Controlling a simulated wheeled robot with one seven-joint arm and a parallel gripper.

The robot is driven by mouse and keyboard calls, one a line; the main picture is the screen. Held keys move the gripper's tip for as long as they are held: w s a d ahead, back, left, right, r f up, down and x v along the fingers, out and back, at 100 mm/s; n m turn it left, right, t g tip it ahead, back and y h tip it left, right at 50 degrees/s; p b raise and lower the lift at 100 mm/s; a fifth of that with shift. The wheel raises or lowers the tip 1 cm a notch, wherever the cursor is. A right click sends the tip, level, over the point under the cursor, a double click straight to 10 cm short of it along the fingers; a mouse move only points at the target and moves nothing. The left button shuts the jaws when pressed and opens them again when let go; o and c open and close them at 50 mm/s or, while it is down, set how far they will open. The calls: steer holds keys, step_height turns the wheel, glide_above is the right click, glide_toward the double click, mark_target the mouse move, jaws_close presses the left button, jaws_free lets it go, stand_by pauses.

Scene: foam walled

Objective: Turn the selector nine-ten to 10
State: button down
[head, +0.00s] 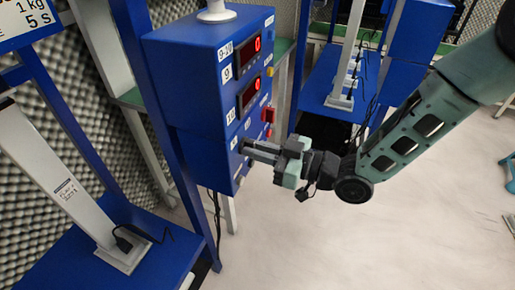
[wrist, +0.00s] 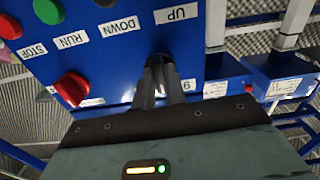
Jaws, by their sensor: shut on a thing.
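The blue control box (head: 190,75) stands at the left centre in the head view, with its panel facing right. My gripper (head: 247,148) reaches the lower part of that panel from the right. In the wrist view my gripper (wrist: 160,82) has its two fingers close together at the panel, shut on a small knob, the selector (wrist: 157,62). The selector is mostly hidden between the fingers, and I cannot tell which way it points. A white label reading 9 (wrist: 187,86) is partly covered beside the right finger. The 10 label by the selector cannot be made out.
A red knob (wrist: 71,88) sits left of my fingers. Labels UP (wrist: 177,14), DOWN (wrist: 119,25), RUN and STOP line the panel, with a green button (wrist: 47,10) nearby. Two red displays (head: 249,52) read 0. Floor right of the box is clear.

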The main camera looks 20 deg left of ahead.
steer(key=m, duration=0.6)
steer(key=shift+p, duration=0.4)
steer(key=shift+m, duration=0.3)
steer(key=c, duration=1.4)
jaws_free()
steer(key=shift+c, duration=0.2)
steer(key=s+d+b, duration=0.1)
steer(key=d, duration=1.6)
steer(key=shift+s+d, duration=0.2)
